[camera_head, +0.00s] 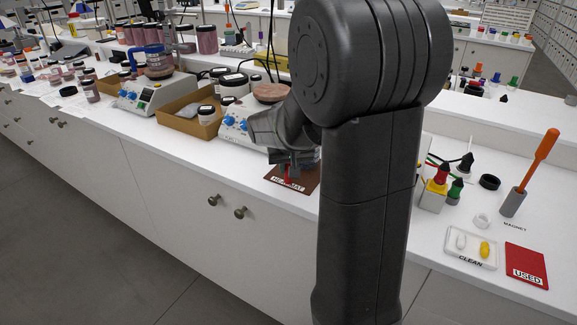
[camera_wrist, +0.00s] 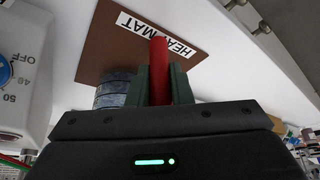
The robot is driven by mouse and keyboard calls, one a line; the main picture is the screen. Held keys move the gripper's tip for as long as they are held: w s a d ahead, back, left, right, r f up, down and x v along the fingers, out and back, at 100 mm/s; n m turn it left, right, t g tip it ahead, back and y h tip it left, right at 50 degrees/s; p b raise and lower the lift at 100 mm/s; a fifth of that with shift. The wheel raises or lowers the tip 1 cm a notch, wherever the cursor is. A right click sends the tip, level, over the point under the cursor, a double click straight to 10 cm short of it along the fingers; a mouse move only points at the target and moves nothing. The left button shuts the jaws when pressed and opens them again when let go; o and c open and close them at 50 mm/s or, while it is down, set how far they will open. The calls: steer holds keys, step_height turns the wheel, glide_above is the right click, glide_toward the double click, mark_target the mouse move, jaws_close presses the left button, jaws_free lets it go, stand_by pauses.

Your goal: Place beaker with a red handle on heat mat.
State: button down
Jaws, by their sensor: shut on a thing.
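The heat mat (camera_head: 308,184) is a brown-red square on the white bench top, and it fills the upper middle of the wrist view (camera_wrist: 112,48). My gripper (camera_head: 292,163) is low over the mat in the head view. In the wrist view its two green fingers (camera_wrist: 160,88) are shut on the red handle (camera_wrist: 159,68). A bluish-grey rounded body (camera_wrist: 114,90) left of the fingers looks like part of the beaker and overlaps the mat's edge. I cannot tell whether it touches the mat. In the head view my gripper and arm hide most of the beaker.
A white hotplate with blue knobs (camera_head: 233,128) stands just left of the mat. A cardboard box (camera_head: 188,112) with jars is further left. Dropper bottles (camera_head: 440,180), a clean tray (camera_head: 470,249) and a red used mat (camera_head: 526,265) lie right of my arm.

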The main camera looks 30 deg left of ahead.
steer(key=shift+f, duration=0.15)
steer(key=c, duration=1.3)
jaws_free()
steer(key=shift+r, duration=0.45)
steer(key=v, duration=1.1)
steer(key=shift+s, duration=0.25)
steer(key=shift+d+r, duration=0.15)
steer(key=shift+d, duration=0.05)
